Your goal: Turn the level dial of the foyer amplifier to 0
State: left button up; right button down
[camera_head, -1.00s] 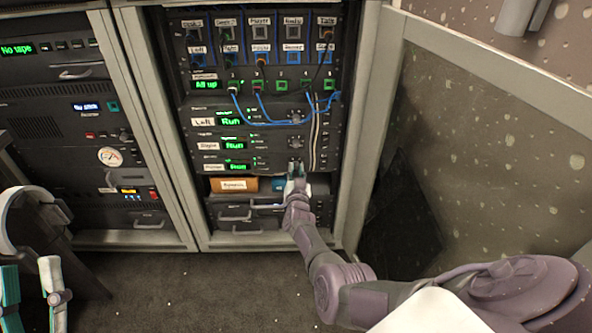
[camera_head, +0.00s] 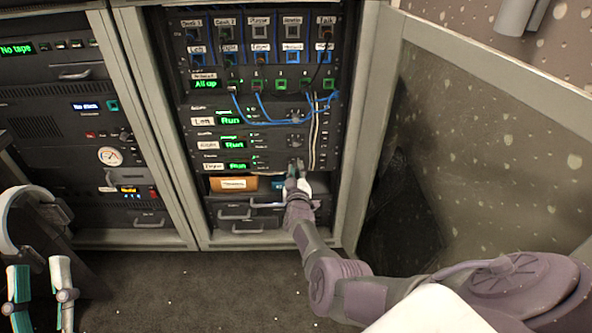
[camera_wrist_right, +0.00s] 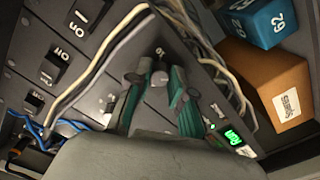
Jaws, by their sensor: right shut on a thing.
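The bottom of three stacked amplifiers (camera_head: 262,163) in the rack has a small tag, hard to read, and a green "Run" display, which also shows in the right wrist view (camera_wrist_right: 232,137). Its level dial (camera_wrist_right: 160,79) is a small knob at the panel's right end. My right gripper (camera_head: 296,172) reaches up to it from below. In the wrist view its teal fingers (camera_wrist_right: 157,86) are shut on the dial, one on each side. The dial's pointer and setting are hidden or too small to read. My left gripper (camera_head: 41,283) is open and empty at the lower left.
Blue cables (camera_head: 290,123) and pale cables (camera_head: 313,140) hang close by the dials. An orange box (camera_head: 233,184) and a blue box (camera_head: 280,184) sit just below the amplifiers, above drawers (camera_head: 235,213). An open rack door (camera_head: 480,140) stands at right.

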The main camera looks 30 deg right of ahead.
aim_at(296, 143)
jog(key=shift+f+n, duration=0.1)
jog(key=shift+n, duration=0.2)
jog(key=c, duration=1)
grip_release()
jog(key=shift+c, duration=0.2)
notch_tip(296, 143, up, 10)
jog(key=shift+r, duration=0.1)
